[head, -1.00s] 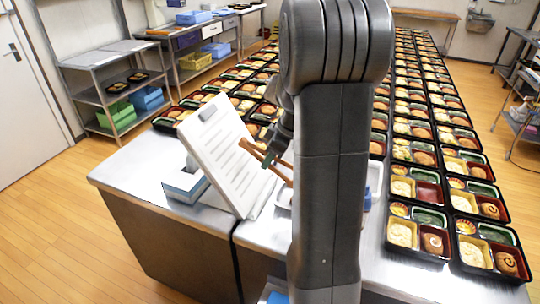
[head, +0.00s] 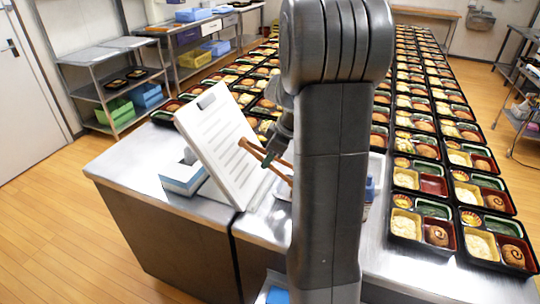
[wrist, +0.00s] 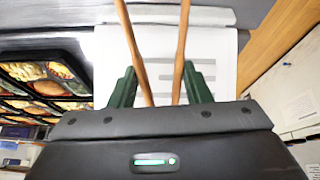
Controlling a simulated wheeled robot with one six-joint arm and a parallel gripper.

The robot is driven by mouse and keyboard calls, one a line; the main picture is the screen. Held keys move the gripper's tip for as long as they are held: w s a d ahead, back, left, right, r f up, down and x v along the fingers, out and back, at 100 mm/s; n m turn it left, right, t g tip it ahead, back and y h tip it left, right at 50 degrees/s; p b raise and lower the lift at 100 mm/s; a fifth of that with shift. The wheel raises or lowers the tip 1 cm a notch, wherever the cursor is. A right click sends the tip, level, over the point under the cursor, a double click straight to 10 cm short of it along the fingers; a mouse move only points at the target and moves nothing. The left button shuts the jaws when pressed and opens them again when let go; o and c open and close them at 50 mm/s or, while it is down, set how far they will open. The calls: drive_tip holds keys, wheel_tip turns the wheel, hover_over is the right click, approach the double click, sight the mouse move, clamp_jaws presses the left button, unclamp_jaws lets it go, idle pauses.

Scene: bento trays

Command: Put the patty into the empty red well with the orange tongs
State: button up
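My gripper (wrist: 160,92) is shut on the orange tongs (wrist: 181,45), its green fingers outside the two arms. The tong tips run out of the top of the wrist view. In the head view the tongs (head: 256,154) show beside a leaning white board, left of my arm. The empty red well (head: 433,186) is in a black bento tray right of my arm, beside a cream-filled well. The tongs are well left of it. Brown patties lie in other trays, such as one (head: 437,235) in front. I cannot make out a loose patty; my arm hides part of the counter.
The white board (head: 218,140) with grey lines leans on the steel counter (head: 135,175), next to a blue-and-white box (head: 184,178). A pale tray (head: 376,170) is partly hidden behind my arm. Rows of filled bento trays cover the counter beyond. The counter's left end is mostly clear.

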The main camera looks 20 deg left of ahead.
drive_tip(key=shift+f, duration=0.15)
wheel_tip(320, 180, down, 3)
drive_tip(key=b, duration=0.3)
drive_tip(key=shift+f+b, duration=0.1)
drive_tip(key=shift+b, duration=0.2)
drive_tip(key=c, duration=0.7)
drive_tip(key=shift+c, duration=0.2)
wheel_tip(320, 180, up, 10)
drive_tip(key=p, duration=0.5)
drive_tip(key=shift+p, duration=0.35)
